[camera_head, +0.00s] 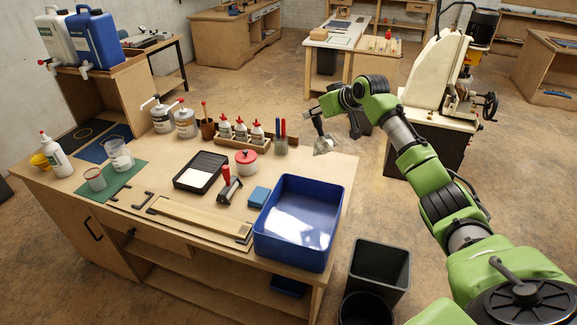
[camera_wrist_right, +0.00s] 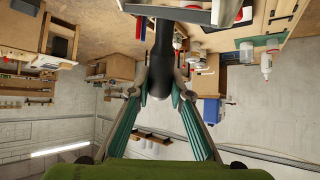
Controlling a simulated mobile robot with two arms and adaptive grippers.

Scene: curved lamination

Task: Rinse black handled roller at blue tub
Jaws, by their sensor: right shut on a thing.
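The blue tub (camera_head: 262,240) stands at the right end of the workbench, open at the top, with a bright glare on its inner floor. My right gripper (camera_head: 319,124) is above and behind the tub's far right side. It is shut on the black-handled roller (camera_head: 323,146), which hangs below it, clear of the tub. In the right wrist view, the fingers (camera_wrist_right: 160,88) close around the black handle (camera_wrist_right: 163,48), with the pale roller head and metal frame (camera_wrist_right: 185,12) at the top edge. My left gripper is not in view.
On the workbench (camera_head: 150,180) are a black tray (camera_head: 199,171), a red-handled tool (camera_head: 229,188), a blue sponge (camera_head: 259,197), a red-lidded pot (camera_head: 246,161) and several glue bottles (camera_head: 241,129). Black bins (camera_head: 378,270) stand on the floor right of the tub. Space above the tub is clear.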

